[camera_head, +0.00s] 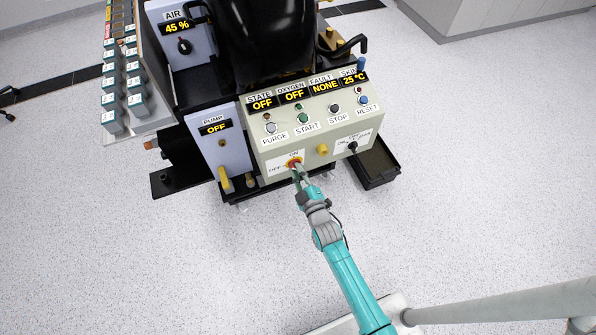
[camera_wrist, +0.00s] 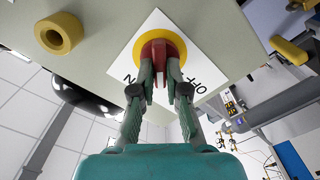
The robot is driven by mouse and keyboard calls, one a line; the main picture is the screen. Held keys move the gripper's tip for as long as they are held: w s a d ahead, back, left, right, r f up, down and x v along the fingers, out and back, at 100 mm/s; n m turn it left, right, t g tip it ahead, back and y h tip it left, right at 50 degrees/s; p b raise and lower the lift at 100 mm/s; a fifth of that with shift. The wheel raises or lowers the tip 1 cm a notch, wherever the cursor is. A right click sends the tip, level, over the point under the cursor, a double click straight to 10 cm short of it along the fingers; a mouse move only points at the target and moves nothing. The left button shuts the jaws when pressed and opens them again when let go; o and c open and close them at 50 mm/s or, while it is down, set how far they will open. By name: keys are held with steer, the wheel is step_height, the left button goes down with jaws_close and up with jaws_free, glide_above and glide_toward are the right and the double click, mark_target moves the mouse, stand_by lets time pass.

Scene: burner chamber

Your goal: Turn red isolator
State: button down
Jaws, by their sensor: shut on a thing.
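The red isolator (camera_wrist: 158,50) is a red knob on a round yellow plate, mounted on a white label with ON and OFF marks. In the wrist view my gripper (camera_wrist: 160,85) has its two fingers closed around the red knob, one on each side. In the head view the isolator (camera_head: 293,163) sits low on the left of the cream control panel's front, and my gripper (camera_head: 298,172) reaches it from below. The fingers partly hide the knob, and its exact angle is hard to tell.
The cream panel (camera_head: 270,152) carries several buttons and displays above the isolator. A yellow ring-shaped part (camera_wrist: 58,34) sticks out beside it, also seen in the head view (camera_head: 322,150). A black selector (camera_head: 352,147) is farther right. A black tray (camera_head: 378,165) lies right of the panel. Floor in front is clear.

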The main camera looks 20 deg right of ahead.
steer(key=shift+a+f+n, duration=0.1)
steer(key=shift+n, duration=2.2)
steer(key=shift+f+n, duration=0.1)
steer(key=shift+n, duration=2.2)
steer(key=c, duration=1.2)
jaws_free()
steer(key=s, duration=1.2)
